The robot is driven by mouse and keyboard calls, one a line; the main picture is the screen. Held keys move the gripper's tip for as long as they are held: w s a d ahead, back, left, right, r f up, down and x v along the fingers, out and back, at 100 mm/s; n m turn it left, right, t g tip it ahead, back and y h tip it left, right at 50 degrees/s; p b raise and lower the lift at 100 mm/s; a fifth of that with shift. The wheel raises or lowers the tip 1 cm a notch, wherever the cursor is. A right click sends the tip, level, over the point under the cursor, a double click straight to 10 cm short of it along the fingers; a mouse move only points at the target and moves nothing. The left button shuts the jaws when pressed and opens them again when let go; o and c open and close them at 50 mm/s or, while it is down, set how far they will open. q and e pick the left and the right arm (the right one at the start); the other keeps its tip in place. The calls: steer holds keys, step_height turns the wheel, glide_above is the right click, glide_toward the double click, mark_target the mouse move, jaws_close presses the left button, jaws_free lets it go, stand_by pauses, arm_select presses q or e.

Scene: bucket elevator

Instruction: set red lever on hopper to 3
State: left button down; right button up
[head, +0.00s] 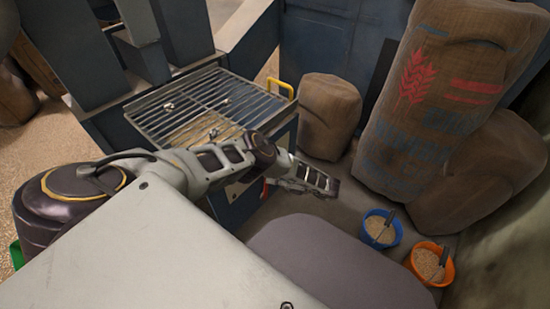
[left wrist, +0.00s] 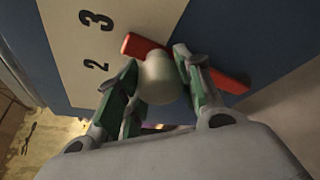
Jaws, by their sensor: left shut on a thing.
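The red lever (left wrist: 138,46) is in the left wrist view, a red bar across the blue hopper side with a pale rounded knob (left wrist: 158,78). My left gripper (left wrist: 157,72) is shut on this knob, one finger on each side. Part of the bar is hidden by the knob and a finger. In the head view, a small red part (head: 264,190) shows beneath my left arm, on the hopper (head: 232,212). My right gripper is not in view.
A metal grate (head: 190,100) tops the hopper, with a yellow handle (head: 282,88) at its edge. A large sack (head: 430,110) and a smaller one (head: 328,115) stand on the right. A blue bucket (head: 381,230) and an orange bucket (head: 430,264) hold grain on the floor.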

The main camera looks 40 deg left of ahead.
arm_select(q)
steer(key=shift+w, duration=0.2)
stand_by(0.3)
steer(key=c, duration=0.9)
jaws_free()
steer(key=shift+c, duration=0.2)
steer(key=v, duration=1.1)
steer(key=shift+d, duration=0.35)
steer(key=shift+w+d, duration=0.1)
steer(key=shift+d, duration=0.05)
stand_by(0.4)
